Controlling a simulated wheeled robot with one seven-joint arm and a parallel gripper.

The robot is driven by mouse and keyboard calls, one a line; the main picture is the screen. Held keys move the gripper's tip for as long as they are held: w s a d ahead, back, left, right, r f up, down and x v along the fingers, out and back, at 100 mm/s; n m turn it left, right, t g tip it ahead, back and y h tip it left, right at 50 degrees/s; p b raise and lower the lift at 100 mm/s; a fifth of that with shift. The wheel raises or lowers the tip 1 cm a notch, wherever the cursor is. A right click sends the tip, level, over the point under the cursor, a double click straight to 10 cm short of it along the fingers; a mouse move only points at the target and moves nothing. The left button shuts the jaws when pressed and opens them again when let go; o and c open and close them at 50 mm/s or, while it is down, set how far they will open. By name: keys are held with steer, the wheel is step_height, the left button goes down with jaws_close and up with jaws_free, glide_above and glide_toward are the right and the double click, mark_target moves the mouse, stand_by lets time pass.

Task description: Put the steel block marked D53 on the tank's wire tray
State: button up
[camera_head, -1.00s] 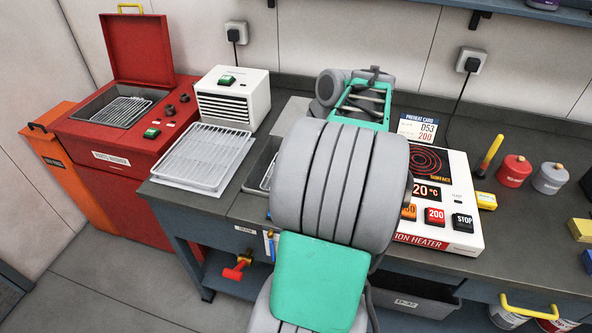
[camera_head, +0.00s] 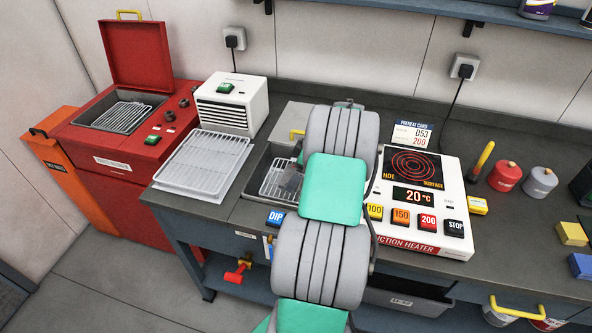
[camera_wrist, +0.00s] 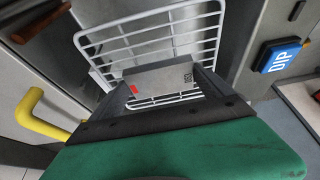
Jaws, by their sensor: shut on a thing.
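The steel block (camera_wrist: 160,84) is a grey block with dark lettering, apparently D53, on its right end and a small red mark at its left. My gripper (camera_wrist: 168,92) is shut on it, a dark finger on each side. The tank's white wire tray (camera_wrist: 150,30) shows beyond and below the block; I cannot tell whether they touch. In the head view, my gripper (camera_head: 290,180) is over the open tank (camera_head: 252,183), left of my arm. The wire tray (camera_head: 272,187) is partly hidden there by the gripper, and the block is not clear.
A blue DIP button (camera_head: 277,217) is at the tank's front. A yellow handle (camera_head: 297,133) is behind the tank. A white rack (camera_head: 204,163) lies to the left, with a white boxy unit (camera_head: 232,105) behind. The induction heater (camera_head: 455,220), reading 20 °C, is right of my arm.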

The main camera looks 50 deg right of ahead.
steer(key=o, duration=1.8)
